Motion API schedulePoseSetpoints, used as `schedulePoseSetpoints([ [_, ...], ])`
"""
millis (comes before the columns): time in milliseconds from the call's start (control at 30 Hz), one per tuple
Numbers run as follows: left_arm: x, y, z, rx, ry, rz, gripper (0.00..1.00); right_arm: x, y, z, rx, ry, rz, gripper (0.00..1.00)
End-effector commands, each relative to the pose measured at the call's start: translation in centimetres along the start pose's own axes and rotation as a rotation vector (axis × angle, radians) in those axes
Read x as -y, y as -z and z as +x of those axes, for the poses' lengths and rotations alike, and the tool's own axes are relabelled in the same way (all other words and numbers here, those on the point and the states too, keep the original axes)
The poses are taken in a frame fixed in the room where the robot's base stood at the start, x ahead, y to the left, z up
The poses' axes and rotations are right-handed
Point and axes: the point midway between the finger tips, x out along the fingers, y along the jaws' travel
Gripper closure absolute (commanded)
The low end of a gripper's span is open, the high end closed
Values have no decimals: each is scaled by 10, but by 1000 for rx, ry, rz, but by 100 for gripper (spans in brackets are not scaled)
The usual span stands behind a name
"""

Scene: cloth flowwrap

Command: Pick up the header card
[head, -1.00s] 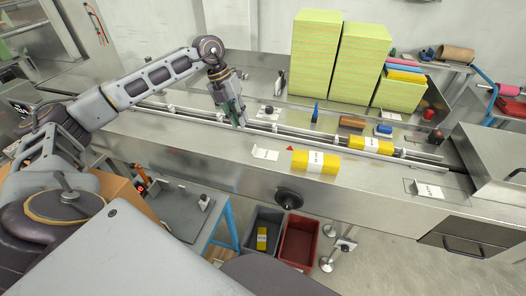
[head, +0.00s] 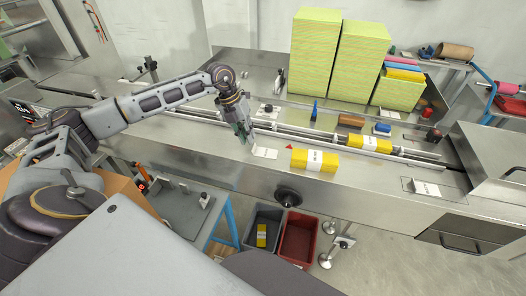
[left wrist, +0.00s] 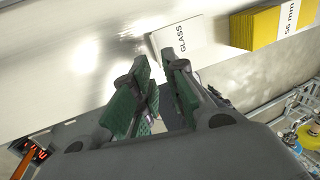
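A white folded card (head: 265,153) lies on the near steel ledge of the machine, left of a yellow pack. In the left wrist view the card (left wrist: 194,40) shows the word GLASS, just beyond my fingertips. My left gripper (head: 246,141) is just left of and above the card in the head view. In the left wrist view its green-padded fingers (left wrist: 156,62) stand apart with an empty gap. I cannot tell whether a fingertip touches the card. A second white card (head: 427,188) lies farther right on the ledge. My right gripper is not in view.
The yellow pack (head: 314,160) sits close right of the card. Another yellow pack (head: 369,144) is in the rail channel behind. Tall green stacks (head: 315,50) stand at the back. A grey bin (head: 262,232) and a red bin (head: 297,242) are below.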

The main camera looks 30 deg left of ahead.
Motion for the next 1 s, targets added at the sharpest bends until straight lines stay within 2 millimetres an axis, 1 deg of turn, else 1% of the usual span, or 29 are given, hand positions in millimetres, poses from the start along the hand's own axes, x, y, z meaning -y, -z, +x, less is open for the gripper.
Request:
schedulePoseSetpoints([
  [133, 0, 0, 7, -1, -2, 0, 86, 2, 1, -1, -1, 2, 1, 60],
  [567, 0, 0, 11, -1, -1, 0, 86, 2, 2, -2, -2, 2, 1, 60],
  [767, -1, 0, 25, -3, 0, -1, 86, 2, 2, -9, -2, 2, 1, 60],
  [1000, -3, 0, 51, -3, 0, 0, 86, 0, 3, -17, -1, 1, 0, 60],
])
